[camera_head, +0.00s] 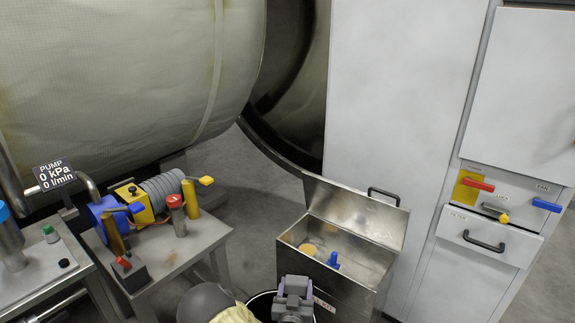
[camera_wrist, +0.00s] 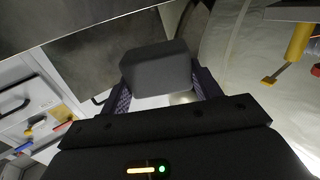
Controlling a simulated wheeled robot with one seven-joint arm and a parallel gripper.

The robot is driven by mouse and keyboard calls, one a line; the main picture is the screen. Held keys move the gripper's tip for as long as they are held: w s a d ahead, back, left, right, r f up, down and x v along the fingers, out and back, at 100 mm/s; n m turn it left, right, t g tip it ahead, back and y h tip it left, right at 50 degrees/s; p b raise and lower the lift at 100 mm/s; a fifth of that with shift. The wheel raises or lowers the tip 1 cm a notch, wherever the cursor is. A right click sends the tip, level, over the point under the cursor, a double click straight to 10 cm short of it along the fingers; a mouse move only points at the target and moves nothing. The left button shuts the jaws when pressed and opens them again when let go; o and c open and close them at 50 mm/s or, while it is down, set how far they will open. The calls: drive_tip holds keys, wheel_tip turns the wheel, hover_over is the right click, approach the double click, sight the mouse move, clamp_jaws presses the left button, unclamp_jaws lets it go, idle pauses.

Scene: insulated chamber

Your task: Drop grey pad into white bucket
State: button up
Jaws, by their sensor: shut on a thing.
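My gripper (camera_wrist: 162,82) is shut on the grey pad (camera_wrist: 157,66), a dark block with rounded edges held between the two fingers in the wrist view. In the head view my gripper (camera_head: 293,301) is low in the middle, in front of the metal box.
An open metal box (camera_head: 340,244) with its lid raised stands just behind my gripper, holding a yellow and a blue item. A pump bench (camera_head: 190,248) is at left. White cabinets (camera_head: 400,100) with handles stand at right. Grey floor (camera_head: 240,190) is clear behind.

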drive_tip(key=w+a+f+b, duration=0.1)
drive_tip(key=a+f+b, duration=0.4)
drive_tip(key=b, duration=0.4)
drive_tip(key=shift+w+f, duration=0.3)
drive_tip(key=shift+f, duration=0.35)
drive_tip(key=shift+a+f, duration=0.1)
drive_tip(key=shift+f, duration=0.05)
wheel_tip(320, 180, down, 6)
drive_tip(key=b, duration=0.4)
drive_tip(key=shift+b, duration=0.3)
drive_tip(key=o, duration=0.9)
drive_tip(key=shift+o, duration=0.2)
